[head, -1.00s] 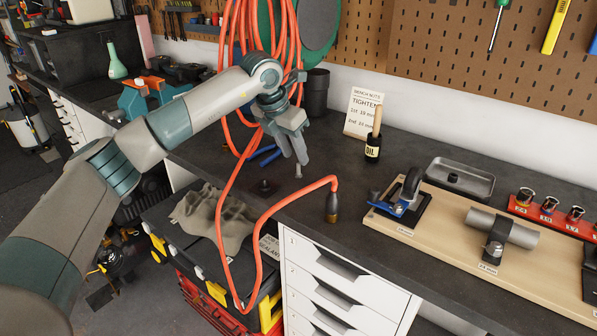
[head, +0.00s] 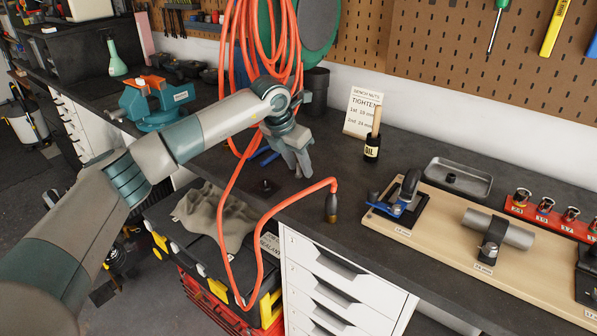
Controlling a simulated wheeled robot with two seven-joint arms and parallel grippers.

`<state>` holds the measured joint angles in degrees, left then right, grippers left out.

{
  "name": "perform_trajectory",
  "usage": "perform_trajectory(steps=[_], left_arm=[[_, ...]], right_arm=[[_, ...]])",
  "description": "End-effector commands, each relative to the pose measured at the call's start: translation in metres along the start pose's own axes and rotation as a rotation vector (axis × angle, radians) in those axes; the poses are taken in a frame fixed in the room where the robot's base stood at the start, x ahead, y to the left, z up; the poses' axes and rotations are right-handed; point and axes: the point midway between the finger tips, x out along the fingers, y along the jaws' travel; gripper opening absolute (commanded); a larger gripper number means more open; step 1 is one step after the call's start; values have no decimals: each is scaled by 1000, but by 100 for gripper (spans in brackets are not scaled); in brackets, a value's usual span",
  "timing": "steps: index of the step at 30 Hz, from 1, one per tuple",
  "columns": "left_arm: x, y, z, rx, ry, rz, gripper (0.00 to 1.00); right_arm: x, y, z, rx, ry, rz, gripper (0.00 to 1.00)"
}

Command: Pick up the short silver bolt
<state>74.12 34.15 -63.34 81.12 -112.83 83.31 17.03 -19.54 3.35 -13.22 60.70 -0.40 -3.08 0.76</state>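My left gripper (head: 299,172) reaches down to the dark bench top, fingers pointing down, between the blue-handled tool and the hanging nozzle of the orange hose. The short silver bolt is hidden now; in the earlier frame it stood upright on the bench just below these fingertips. The fingers now cover that spot. I cannot tell whether they are apart around the bolt or closed on it. My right gripper is not in view.
An orange hose (head: 283,203) loops in front, its dark nozzle (head: 331,208) at the bench edge. A small black part (head: 267,185) lies left of the gripper. A dark cup (head: 316,92) is behind.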

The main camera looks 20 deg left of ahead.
Motion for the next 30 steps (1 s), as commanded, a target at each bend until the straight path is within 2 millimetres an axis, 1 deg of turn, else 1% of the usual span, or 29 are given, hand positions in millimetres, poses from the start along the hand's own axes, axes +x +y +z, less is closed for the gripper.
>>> perform_trajectory(steps=[2, 3, 5, 6, 7, 17, 22, 26, 27, 28, 30], left_arm=[[0, 0, 0, 0, 0, 0, 35], [0, 0, 0, 0, 0, 0, 30], [0, 0, 0, 0, 0, 0, 16], [0, 0, 0, 0, 0, 0, 6], [0, 0, 0, 0, 0, 0, 0], [-1, 0, 0, 0, -1, 0, 0], [-6, 0, 3, 0, -2, 0, 0], [-18, 0, 8, 1, -3, 1, 0], [-23, 0, 10, 1, -4, 1, 0], [-27, 0, 12, 1, -4, 1, 0], [-38, 0, 16, 1, -4, 1, 0]], right_arm=[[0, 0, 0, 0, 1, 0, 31], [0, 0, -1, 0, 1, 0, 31], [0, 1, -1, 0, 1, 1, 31], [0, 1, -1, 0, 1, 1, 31], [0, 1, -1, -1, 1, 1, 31], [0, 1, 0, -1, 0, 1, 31], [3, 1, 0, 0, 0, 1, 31], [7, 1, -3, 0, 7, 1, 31], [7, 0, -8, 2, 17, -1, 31], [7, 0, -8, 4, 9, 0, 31], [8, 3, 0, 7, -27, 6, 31]])
